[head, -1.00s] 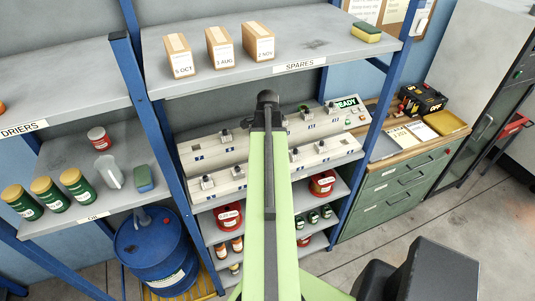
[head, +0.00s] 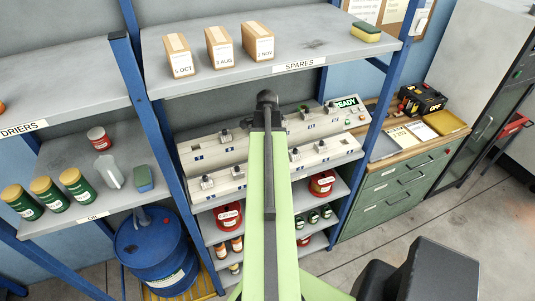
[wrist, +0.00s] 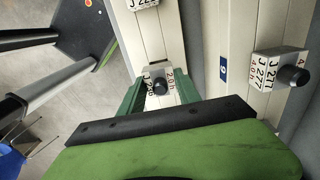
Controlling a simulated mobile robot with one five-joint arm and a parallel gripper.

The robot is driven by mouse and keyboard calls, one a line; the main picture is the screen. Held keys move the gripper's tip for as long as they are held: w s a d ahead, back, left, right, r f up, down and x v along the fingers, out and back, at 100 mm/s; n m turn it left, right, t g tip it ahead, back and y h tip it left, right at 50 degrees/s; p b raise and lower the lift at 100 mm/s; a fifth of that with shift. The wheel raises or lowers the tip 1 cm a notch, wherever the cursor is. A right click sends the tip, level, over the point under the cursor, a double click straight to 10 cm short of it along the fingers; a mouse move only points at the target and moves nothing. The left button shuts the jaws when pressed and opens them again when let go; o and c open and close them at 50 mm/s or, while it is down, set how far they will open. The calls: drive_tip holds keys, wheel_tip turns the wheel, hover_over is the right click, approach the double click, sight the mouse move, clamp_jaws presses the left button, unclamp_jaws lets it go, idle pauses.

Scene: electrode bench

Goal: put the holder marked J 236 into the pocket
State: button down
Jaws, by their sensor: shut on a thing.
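In the wrist view my gripper (wrist: 160,94) has its green fingers on either side of a small white holder (wrist: 158,72) with a dark round knob. Its label starts with J 2 and also shows 2.0h; the remaining digits are too small to read surely. The fingers are shut on it. The holder is at a cream rail; whether it sits in a pocket or is lifted clear, I cannot tell. In the head view my arm hides the gripper and this holder. The cream two-tier rack (head: 235,148) carries several holders. I cannot tell which place is the pocket.
A holder marked J 22 and more (wrist: 143,4) is cut off at the top. The spares shelf (head: 330,50) overhangs the rack; blue posts (head: 160,130) flank it.

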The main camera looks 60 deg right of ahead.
drive_tip(key=shift+f+b, duration=1.6)
drive_tip(key=shift+f, duration=0.05)
drive_tip(key=c, duration=0.8)
unclamp_jaws()
drive_tip(key=shift+o, duration=0.2)
drive_tip(key=shift+r, duration=0.1)
wheel_tip(320, 180, up, 8)
drive_tip(key=p, duration=0.7)
drive_tip(key=shift+f+p, duration=0.2)
drive_tip(key=shift+p, duration=0.2)
drive_tip(key=shift+f, duration=0.15)
